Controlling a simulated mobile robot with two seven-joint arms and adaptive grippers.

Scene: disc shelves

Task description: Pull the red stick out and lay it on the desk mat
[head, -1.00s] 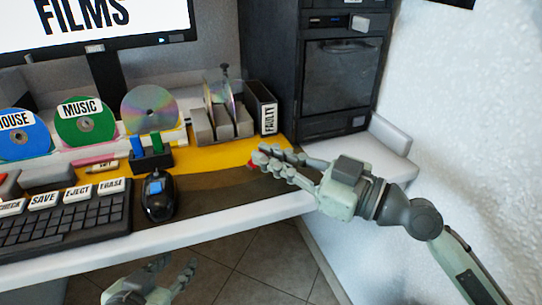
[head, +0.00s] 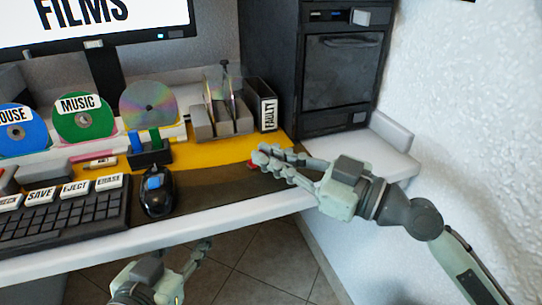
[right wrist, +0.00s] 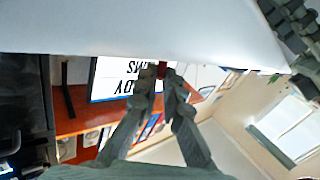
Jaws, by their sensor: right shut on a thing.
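The red stick (right wrist: 162,69) is between the fingertips of my right gripper (right wrist: 160,74) in the right wrist view. In the head view my right gripper (head: 268,160) is at the right of the desk mat, low over it, and only a small red bit of the stick (head: 253,164) shows beside its fingertips. The desk mat (head: 210,186) is yellow with a dark front band. A dark holder (head: 152,156) to the left keeps a blue and a green stick upright. My left gripper (head: 197,256) is below the desk's front edge; its finger gap is unclear.
A black mouse (head: 157,191) and keyboard (head: 65,218) lie to the left. A disc rack (head: 222,122) and a box labelled FAULTY (head: 262,105) stand behind my right gripper, near a dark computer tower (head: 341,75). The mat between mouse and right gripper is clear.

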